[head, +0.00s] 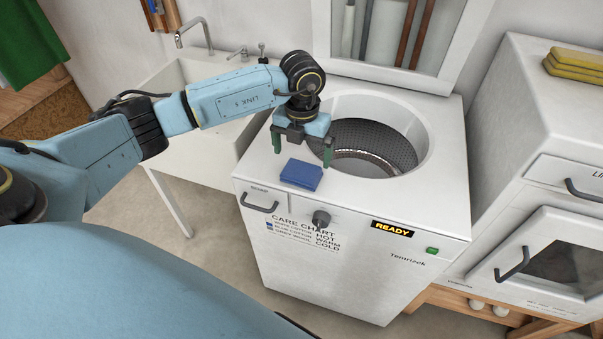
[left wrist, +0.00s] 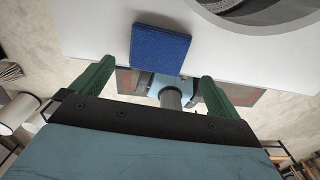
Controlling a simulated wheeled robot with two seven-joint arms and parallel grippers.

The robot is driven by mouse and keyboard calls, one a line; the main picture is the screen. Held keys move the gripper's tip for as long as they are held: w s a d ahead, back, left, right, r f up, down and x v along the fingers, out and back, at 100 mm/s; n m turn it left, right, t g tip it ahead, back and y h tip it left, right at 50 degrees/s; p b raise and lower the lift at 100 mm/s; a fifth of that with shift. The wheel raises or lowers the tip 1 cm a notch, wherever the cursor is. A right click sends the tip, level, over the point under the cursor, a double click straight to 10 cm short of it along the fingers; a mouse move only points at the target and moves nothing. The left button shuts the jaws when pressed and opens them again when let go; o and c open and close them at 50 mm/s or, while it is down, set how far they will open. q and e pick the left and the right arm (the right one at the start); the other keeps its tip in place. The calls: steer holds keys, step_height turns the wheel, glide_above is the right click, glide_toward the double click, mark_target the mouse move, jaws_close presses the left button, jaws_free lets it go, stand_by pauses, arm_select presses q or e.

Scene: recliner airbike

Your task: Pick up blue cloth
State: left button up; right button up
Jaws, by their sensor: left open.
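The blue cloth (head: 301,175) is a small folded rectangle lying flat on the front left of the washer's white top (head: 345,195), left of the round drum opening. It also shows in the left wrist view (left wrist: 160,49), ahead of my fingers and between their lines. My left gripper (head: 303,157) is above the washer top, just behind and over the cloth in the head view. Its green fingers are spread wide and hold nothing. In the left wrist view the open fingers (left wrist: 153,80) point toward the cloth, apart from it. My right gripper is not in view.
The open drum (head: 375,140) is right beside the cloth. A knob (head: 321,218) and a handle (head: 259,205) stick out of the washer's front. A sink (head: 185,125) stands to the left.

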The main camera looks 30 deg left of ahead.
mark_target(301, 171)
arm_select(q)
steer(key=shift+a+f, duration=0.1)
steer(key=shift+f, duration=2.9)
steer(key=c, duration=0.8)
steer(key=shift+s+r, duration=0.1)
steer(key=shift+r, duration=4.95)
